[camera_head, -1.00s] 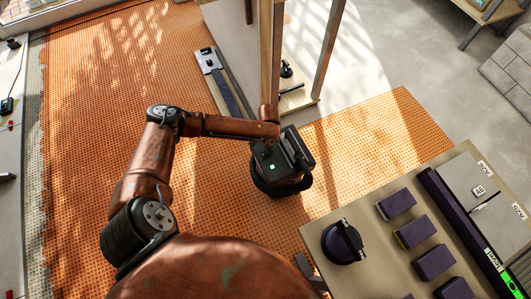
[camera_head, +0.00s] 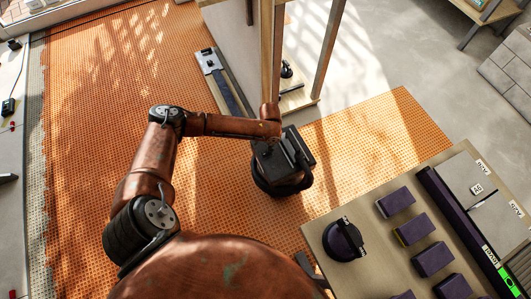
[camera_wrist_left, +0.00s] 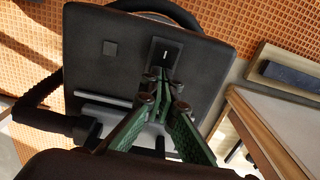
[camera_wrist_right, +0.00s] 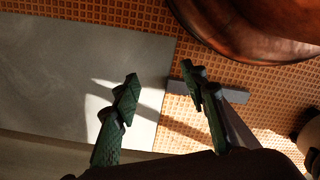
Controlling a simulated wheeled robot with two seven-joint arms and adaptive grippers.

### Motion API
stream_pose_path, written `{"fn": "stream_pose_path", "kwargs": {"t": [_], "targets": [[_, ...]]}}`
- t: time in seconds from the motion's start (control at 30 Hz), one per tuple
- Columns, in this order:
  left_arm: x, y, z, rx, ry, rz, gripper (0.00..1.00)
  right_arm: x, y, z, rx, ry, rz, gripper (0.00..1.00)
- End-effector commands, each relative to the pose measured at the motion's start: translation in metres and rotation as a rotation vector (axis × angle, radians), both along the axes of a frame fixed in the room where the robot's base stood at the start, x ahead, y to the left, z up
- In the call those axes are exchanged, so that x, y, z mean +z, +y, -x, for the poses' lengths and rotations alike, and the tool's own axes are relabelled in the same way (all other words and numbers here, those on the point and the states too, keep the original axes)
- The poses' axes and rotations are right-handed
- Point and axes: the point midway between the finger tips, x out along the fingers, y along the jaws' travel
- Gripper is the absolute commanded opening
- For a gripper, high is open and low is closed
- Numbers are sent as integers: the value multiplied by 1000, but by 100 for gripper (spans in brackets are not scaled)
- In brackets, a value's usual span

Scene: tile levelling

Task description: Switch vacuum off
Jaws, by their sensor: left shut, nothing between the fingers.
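The vacuum unit (camera_head: 283,162), a black box with a handle on a round dark base, stands on the orange mat below my left arm in the head view. No green light shows on it. In the left wrist view its dark top plate (camera_wrist_left: 205,65) carries a small switch panel (camera_wrist_left: 164,52) with a pale mark. My left gripper (camera_wrist_left: 166,82) is shut and empty, its green fingertips at the lower edge of that panel; I cannot tell whether they touch it. My right gripper (camera_wrist_right: 160,76) is open and empty, above a grey tile (camera_wrist_right: 75,75).
A table (camera_head: 315,225) at lower right bears a dark suction cup (camera_head: 343,241), several purple blocks (camera_head: 414,229) and a long dark bar (camera_head: 447,205). A wooden frame (camera_head: 272,60) stands just behind the vacuum unit. The orange mat (camera_head: 90,130) is clear at left.

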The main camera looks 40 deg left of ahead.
Motion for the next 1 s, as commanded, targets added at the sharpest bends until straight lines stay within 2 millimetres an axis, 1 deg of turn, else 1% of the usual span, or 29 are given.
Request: {"fn": "stream_pose_path", "kwargs": {"t": [0.03, 0.43, 1.0], "targets": [[3, 0, 0, 0, -1, 0, 0, -3, -1, 0, 0, -1, 2, 40], [14, 0, 0, 1, -2, 1, 0, -31, -7, 8, 0, -1, 11, 40], [31, 0, 0, 1, -2, 1, 0, -71, -18, 24, 0, 2, 24, 40]]}}
